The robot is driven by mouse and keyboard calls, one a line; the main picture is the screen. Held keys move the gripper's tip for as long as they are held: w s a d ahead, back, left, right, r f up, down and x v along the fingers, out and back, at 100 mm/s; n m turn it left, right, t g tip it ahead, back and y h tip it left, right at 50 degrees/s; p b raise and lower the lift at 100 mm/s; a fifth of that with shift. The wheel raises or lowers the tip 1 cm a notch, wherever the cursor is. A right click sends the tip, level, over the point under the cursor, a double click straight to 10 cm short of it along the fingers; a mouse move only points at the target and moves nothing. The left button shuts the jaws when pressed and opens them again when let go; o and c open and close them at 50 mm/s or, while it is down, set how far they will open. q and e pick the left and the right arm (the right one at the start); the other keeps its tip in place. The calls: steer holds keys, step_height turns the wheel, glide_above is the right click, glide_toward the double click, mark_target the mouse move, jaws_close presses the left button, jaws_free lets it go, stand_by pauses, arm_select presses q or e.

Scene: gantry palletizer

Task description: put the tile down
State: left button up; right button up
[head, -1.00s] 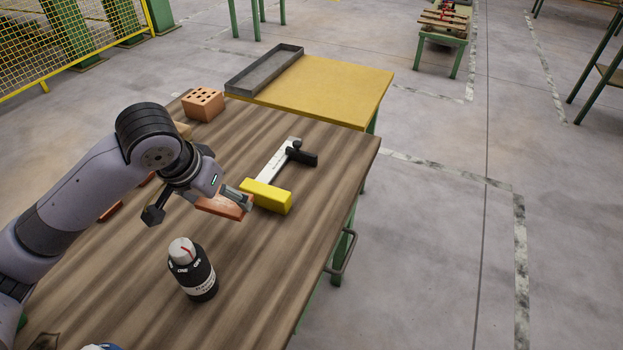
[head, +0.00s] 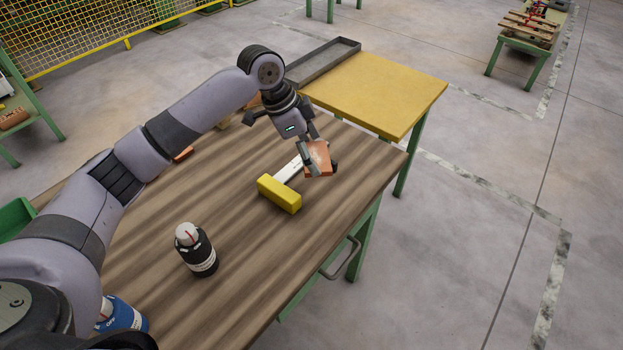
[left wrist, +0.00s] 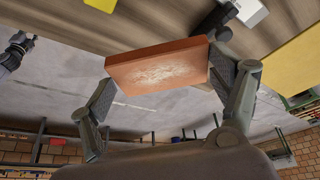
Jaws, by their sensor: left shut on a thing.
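A reddish-brown tile (head: 319,157) is gripped by my left gripper (head: 308,158), which holds it over the far right part of the wooden table (head: 225,235). In the left wrist view the tile (left wrist: 158,67) sits between both fingers of my left gripper (left wrist: 165,85), its flat face showing. In the head view the tile partly hides a white and yellow tool (head: 280,194) lying on the table. I cannot tell the exact height of the tile above the table.
A black bottle (head: 196,250) stands on the table, with a blue container (head: 122,316) near the lower left. A yellow-topped table (head: 385,90) with a grey tray (head: 325,62) adjoins the far end. The table's middle is mostly bare.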

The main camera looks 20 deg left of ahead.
arm_select(q)
glide_above(317, 190)
steer(key=a, duration=0.1)
steer(key=f, duration=0.5)
steer(key=shift+s+f, duration=0.15)
steer(key=shift+s, duration=0.2)
steer(key=shift+a+f, duration=0.1)
steer(key=shift+f, duration=0.45)
step_height(317, 190, down, 4)
steer(key=shift+p, duration=0.45)
arm_select(e)
steer(key=shift+w+d+r, duration=0.5)
steer(key=shift+d+r, duration=0.1)
steer(key=shift+d, duration=0.1)
arm_select(q)
steer(key=o, duration=0.8)
steer(key=shift+f, duration=0.1)
steer(key=o, duration=0.4)
arm_select(e)
steer(key=shift+a, duration=0.3)
